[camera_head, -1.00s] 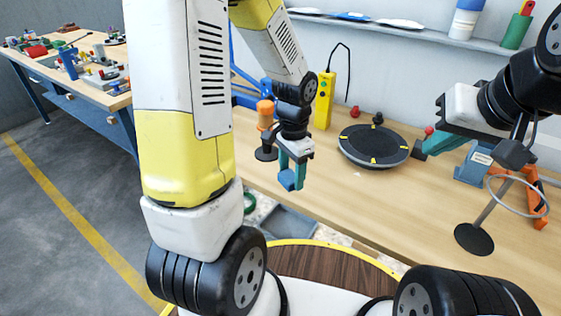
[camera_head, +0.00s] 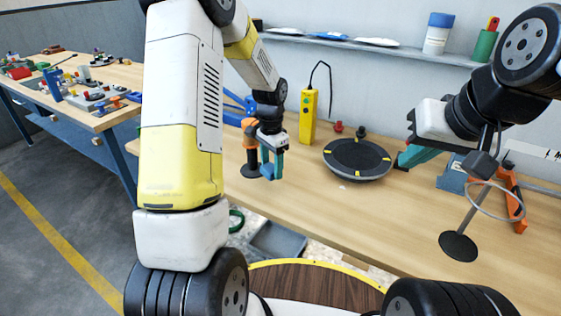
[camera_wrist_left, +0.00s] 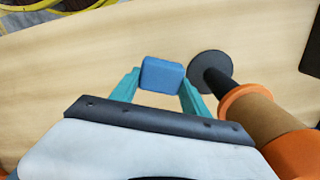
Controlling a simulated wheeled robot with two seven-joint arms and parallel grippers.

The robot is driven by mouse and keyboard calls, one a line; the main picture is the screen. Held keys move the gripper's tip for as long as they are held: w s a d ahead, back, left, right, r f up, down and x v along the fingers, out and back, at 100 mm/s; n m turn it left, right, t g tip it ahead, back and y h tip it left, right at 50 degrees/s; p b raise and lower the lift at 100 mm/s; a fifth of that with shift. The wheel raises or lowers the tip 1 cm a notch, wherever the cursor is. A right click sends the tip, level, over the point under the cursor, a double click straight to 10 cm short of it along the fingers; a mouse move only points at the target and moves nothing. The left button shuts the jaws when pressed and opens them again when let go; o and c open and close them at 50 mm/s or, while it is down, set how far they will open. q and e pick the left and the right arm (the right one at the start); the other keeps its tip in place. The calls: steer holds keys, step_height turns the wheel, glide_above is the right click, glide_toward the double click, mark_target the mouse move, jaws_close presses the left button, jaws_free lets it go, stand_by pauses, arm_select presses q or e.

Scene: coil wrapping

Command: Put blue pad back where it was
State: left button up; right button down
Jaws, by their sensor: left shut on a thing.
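The blue pad (camera_head: 268,172) is a small block between the teal fingertips of my left gripper (camera_head: 269,164). In the left wrist view, the pad (camera_wrist_left: 162,75) sits squarely between the two fingers of the left gripper (camera_wrist_left: 160,82), which is shut on it. The gripper points down over the left part of the wooden workbench (camera_head: 310,210). I cannot tell whether the pad touches the bench. My right gripper (camera_head: 430,120) is at the right, above the bench; its fingers are not clear.
An orange-handled tool with a dark round foot (camera_wrist_left: 260,110) stands close beside my left gripper. A dark turntable (camera_head: 357,158) with yellow marks and a yellow control box (camera_head: 309,117) are to its right. Bare bench lies in front.

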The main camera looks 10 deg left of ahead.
mark_target(272, 173)
arm_select(q)
steer(key=shift+w+f, duration=0.3)
steer(key=shift+f, duration=1.5)
steer(key=o, duration=1.3)
steer(key=shift+f, duration=0.1)
steer(key=shift+a, duration=0.1)
